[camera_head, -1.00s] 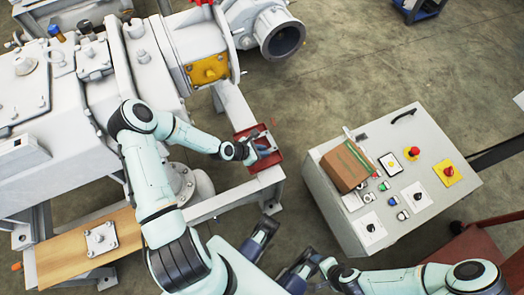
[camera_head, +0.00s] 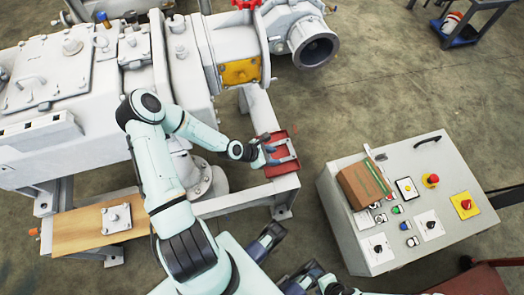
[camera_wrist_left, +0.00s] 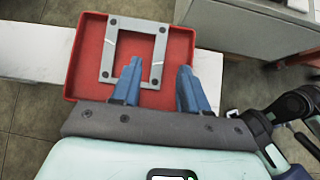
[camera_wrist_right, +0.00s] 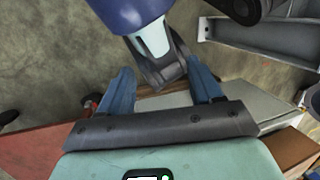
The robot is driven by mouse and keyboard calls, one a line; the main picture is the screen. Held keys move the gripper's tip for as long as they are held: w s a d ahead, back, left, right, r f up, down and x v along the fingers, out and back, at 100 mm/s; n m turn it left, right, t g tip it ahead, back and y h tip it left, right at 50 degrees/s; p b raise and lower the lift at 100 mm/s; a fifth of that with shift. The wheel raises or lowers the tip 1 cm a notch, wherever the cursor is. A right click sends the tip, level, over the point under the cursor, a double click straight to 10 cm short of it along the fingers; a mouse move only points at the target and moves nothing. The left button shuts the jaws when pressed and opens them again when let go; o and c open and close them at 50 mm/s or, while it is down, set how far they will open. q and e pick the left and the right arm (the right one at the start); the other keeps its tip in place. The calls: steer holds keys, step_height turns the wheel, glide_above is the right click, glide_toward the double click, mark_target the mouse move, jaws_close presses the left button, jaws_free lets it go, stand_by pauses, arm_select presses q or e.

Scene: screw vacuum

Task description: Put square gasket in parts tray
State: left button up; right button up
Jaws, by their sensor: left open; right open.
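The square gasket, a thin grey square frame with corner holes, lies in the red parts tray. In the left wrist view the gasket (camera_wrist_left: 110,42) rests inside the tray (camera_wrist_left: 85,58), slightly turned against its walls. In the head view the tray (camera_head: 293,168) sits on a white frame beam, with the gasket (camera_head: 285,146) partly behind my left gripper (camera_head: 268,154). My left gripper is open; its blue fingers (camera_wrist_left: 158,88) are over the gasket's near side, apart from each other with nothing clamped. My right gripper (camera_wrist_right: 155,90) is open and empty, away from the tray.
A grey control box (camera_head: 435,170) with buttons stands at the right, with a brown box (camera_head: 360,186) on top. The large white vacuum machine (camera_head: 75,110) fills the left. A wooden board (camera_head: 75,232) bears a metal plate. Open floor (camera_head: 375,95) lies behind the control box.

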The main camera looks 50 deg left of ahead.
arm_select(q)
steer(key=p+v, duration=0.2)
steer(key=v, duration=0.4)
steer(key=s+d+f+m+g+h, duration=0.1)
steer(key=s+d+f+m+g, duration=0.15)
steer(key=d+m, duration=0.35)
steer(key=s+d+f+m+g+h, duration=0.1)
steer(key=s+d+f+m, duration=0.2)
steer(key=d, duration=0.5)
steer(key=s+d+f+m+g+y, duration=0.1)
steer(key=s+d+m+g, duration=0.1)
steer(key=s+m, duration=0.3)
steer(key=s+d+f+m+g+y, duration=0.1)
steer(key=s+m, duration=0.4)
steer(key=m, duration=0.7)
steer(key=shift+s+d+f+g, duration=0.4)
steer(key=shift+d+f+g, duration=0.4)
steer(key=shift+d+g, duration=0.3)
arm_select(e)
steer(key=shift+s+r+g, duration=0.15)
steer(key=shift+s+r, duration=0.1)
steer(key=shift+r, duration=0.25)
steer(key=shift+s+r+g, duration=0.15)
steer(key=shift+s+r, duration=0.1)
steer(key=shift+r, duration=0.25)
arm_select(q)
steer(key=shift+r, duration=0.1)
